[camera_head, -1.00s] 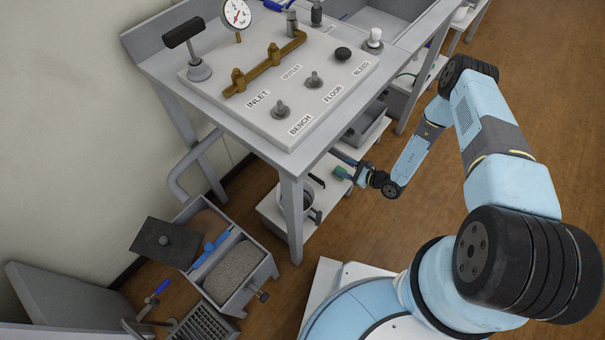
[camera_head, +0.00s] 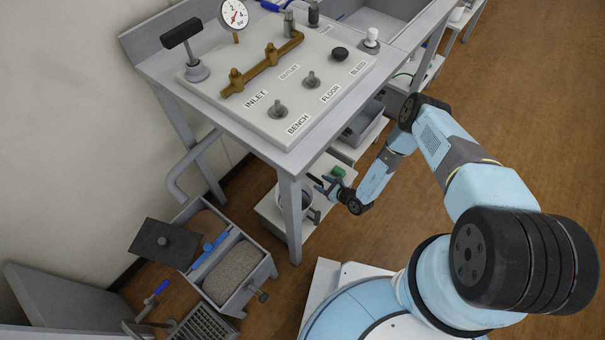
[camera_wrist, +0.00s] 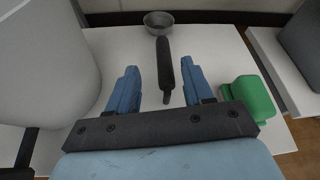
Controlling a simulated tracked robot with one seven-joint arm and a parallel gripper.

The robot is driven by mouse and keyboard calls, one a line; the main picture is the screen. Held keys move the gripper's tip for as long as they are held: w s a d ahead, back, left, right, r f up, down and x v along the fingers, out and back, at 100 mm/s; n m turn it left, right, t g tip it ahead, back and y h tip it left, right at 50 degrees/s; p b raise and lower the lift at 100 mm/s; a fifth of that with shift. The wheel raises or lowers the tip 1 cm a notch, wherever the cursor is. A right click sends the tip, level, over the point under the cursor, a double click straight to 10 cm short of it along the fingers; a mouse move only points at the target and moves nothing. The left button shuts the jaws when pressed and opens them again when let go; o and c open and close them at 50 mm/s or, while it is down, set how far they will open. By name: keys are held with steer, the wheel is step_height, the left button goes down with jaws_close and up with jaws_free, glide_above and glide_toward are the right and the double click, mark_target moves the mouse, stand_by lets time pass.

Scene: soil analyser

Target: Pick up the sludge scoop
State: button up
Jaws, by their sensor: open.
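The sludge scoop shows in the wrist view as a black handle (camera_wrist: 164,66) leading to a small grey metal bowl (camera_wrist: 159,27) at its far end. It appears to rest on the white lower shelf (camera_wrist: 118,45). My gripper (camera_wrist: 160,72) is open, with one blue finger on each side of the handle, apart from it. In the head view my gripper (camera_head: 325,184) is low beside the bench leg, over the lower shelf (camera_head: 271,212). The scoop is hard to make out there.
A green block (camera_wrist: 250,98) sits close to the right finger; it also shows in the head view (camera_head: 338,171). A large pale vessel (camera_wrist: 40,60) stands to the left. The bench leg (camera_head: 291,220) is near my gripper. An open grey box (camera_head: 238,278) stands on the floor.

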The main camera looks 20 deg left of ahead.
mark_target(315, 179)
steer(key=shift+x, duration=3.05)
steer(key=shift+w+d, duration=0.1)
steer(key=shift+d, duration=0.05)
jaws_close()
